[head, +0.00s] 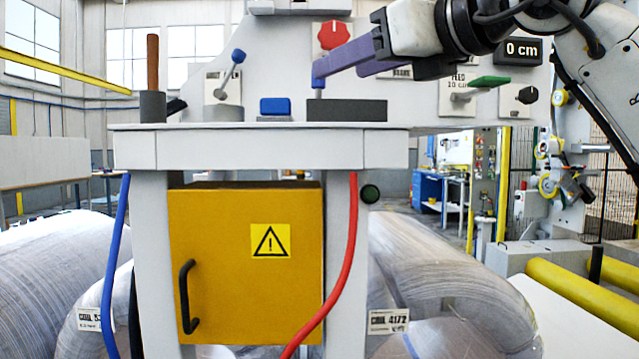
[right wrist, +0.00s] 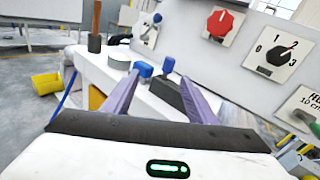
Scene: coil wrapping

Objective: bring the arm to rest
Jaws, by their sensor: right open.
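My right gripper (head: 337,70) comes in from the upper right in the head view, its purple fingers pointing left above the bench top. It also shows in the right wrist view (right wrist: 160,77), with its two fingers spread apart and nothing gripped. A small blue knob (head: 318,84) on a dark block (head: 345,111) stands just below the fingertips in the head view. In the right wrist view the knob (right wrist: 168,64) shows between and beyond the fingers; I cannot tell whether they touch it. My left gripper is out of view.
The bench (head: 240,148) also carries a brown rod in a grey holder (head: 153,105), a blue button (head: 275,105) and a blue-tipped lever (head: 232,75). A panel behind has a red knob (head: 333,35) and a green-handled lever (head: 482,85). A yellow cabinet (head: 225,235) sits below.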

